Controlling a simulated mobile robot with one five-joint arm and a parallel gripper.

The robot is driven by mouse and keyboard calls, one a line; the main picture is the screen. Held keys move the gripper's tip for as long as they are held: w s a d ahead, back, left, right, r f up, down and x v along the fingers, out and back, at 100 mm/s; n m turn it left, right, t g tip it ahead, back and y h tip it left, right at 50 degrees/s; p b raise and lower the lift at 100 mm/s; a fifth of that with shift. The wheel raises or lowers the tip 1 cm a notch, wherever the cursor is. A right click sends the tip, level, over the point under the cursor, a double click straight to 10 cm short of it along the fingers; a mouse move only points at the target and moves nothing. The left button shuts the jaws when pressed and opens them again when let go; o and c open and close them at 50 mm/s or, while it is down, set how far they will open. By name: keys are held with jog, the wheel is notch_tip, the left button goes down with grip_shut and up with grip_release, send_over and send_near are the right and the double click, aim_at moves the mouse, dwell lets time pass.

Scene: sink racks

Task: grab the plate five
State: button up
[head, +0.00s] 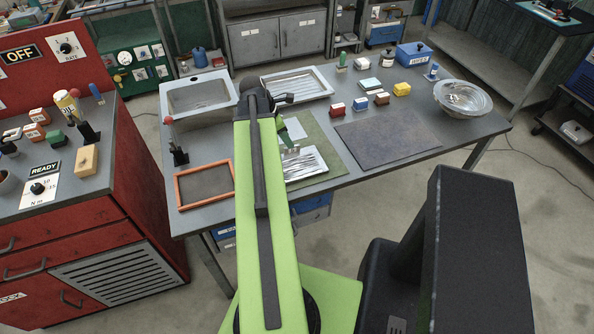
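No plate marked five can be made out in the head view. A ribbed silvery metal piece (305,164) lies on a green mat (328,143) on the grey workbench; whether it is a rack or a plate I cannot tell. My lime-green arm reaches up over the bench's left half, covering part of the mat. My gripper is not clearly visible; the arm's far end is largely hidden behind my upper arm, near the mat. A clear round bowl (463,98) stands at the bench's right end, with small things inside that are too small to tell.
A sink basin (200,94) and a ribbed drainer (297,84) are along the back. An orange frame (205,184) lies at front left. Several small blocks stand behind a dark mat (388,136), which is bare. A red cabinet (110,240) stands left.

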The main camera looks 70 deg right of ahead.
aim_at(298, 162)
jog(key=b+x, duration=0.4)
jog(key=x, duration=0.1)
jog(key=shift+w+d+f, duration=0.1)
jog(key=shift+w, duration=0.1)
jog(key=shift+r, duration=0.2)
grip_shut()
dwell(0.9)
